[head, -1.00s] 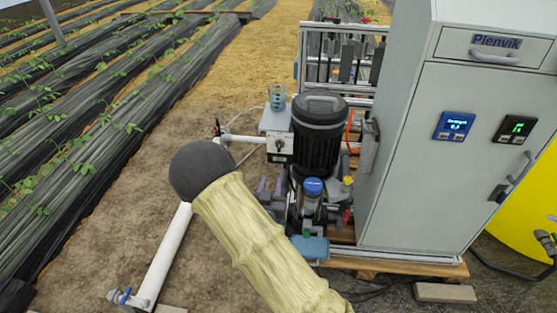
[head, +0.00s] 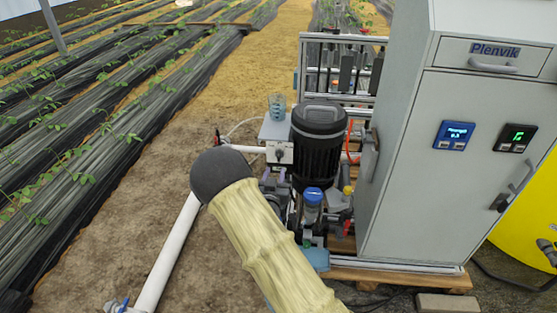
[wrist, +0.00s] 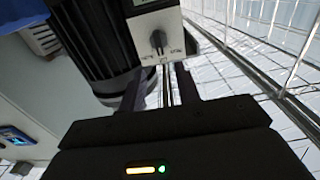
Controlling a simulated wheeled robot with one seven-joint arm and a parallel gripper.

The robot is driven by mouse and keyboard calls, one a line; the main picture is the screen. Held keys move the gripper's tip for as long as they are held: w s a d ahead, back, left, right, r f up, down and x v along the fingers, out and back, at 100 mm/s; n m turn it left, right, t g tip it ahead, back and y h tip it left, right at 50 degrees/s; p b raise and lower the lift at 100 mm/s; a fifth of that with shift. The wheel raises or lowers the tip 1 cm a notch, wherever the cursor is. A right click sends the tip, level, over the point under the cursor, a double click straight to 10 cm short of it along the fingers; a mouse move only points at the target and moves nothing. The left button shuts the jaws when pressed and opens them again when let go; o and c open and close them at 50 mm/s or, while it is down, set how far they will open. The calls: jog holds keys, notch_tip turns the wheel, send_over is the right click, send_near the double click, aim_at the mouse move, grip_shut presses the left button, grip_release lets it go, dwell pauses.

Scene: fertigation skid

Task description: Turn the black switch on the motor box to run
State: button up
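The motor box (head: 279,152) is a small pale box on the left side of the black motor (head: 318,145). Its black switch (wrist: 157,40) is a knob on a white plate with small marks that I cannot read. In the wrist view the knob stands roughly upright in the picture. My gripper (wrist: 160,78) is open and empty, its two dark fingers apart. It points at the box face, and the knob shows beyond the fingertips, roughly between their lines. The knob looks clear of both fingers. In the head view my arm hides most of the gripper.
A grey cabinet (head: 405,190) with two displays stands close on the right. A white pipe (head: 168,250) runs at the left. A blue-capped filter (head: 312,205) is below the motor.

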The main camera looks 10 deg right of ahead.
aim_at(279, 156)
jog(key=b+x, duration=0.1)
jog(key=x, duration=0.7)
jog(key=shift+w+d, duration=0.1)
jog(key=shift+w, duration=0.15)
grip_shut()
